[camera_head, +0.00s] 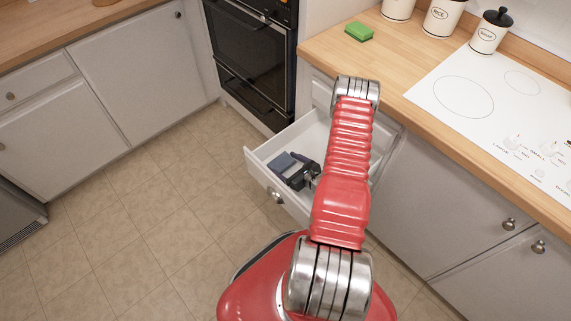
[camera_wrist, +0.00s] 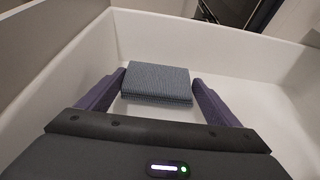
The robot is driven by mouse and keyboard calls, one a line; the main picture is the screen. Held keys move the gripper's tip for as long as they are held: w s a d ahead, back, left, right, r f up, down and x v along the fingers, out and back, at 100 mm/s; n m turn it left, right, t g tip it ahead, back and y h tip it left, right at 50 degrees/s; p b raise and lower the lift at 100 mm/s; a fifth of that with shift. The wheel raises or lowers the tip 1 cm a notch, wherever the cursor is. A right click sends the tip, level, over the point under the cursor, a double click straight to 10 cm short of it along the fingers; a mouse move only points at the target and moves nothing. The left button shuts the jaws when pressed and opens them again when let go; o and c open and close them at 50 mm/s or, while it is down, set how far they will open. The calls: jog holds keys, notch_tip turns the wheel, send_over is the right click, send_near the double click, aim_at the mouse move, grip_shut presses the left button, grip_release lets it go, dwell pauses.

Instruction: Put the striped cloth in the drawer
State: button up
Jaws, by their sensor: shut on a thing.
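The striped cloth (camera_wrist: 158,82) is a folded grey-blue pad between the two fingers of my gripper (camera_wrist: 160,78) in the wrist view. My gripper is shut on it. In the head view the cloth (camera_head: 283,162) shows at the tip of my gripper (camera_head: 290,170), inside the outline of the open white drawer (camera_head: 262,172). The drawer's walls and pale floor (camera_wrist: 262,105) surround the cloth in the wrist view. I cannot tell whether the cloth touches the drawer floor. My red arm hides the right part of the drawer.
The wooden counter (camera_head: 318,42) above the drawer holds a green sponge (camera_head: 359,32), several canisters (camera_head: 490,31) and a white hob (camera_head: 480,85). A black wall oven (camera_head: 250,55) stands behind the drawer to the left. The tiled floor (camera_head: 140,215) at left is clear.

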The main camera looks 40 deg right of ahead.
jog(key=shift+f, duration=0.4)
jog(key=o, duration=0.9)
jog(key=shift+s+a+f, duration=0.1)
jog(key=shift+r, duration=0.55)
jog(key=v, duration=1.2)
jog(key=shift+r, duration=0.25)
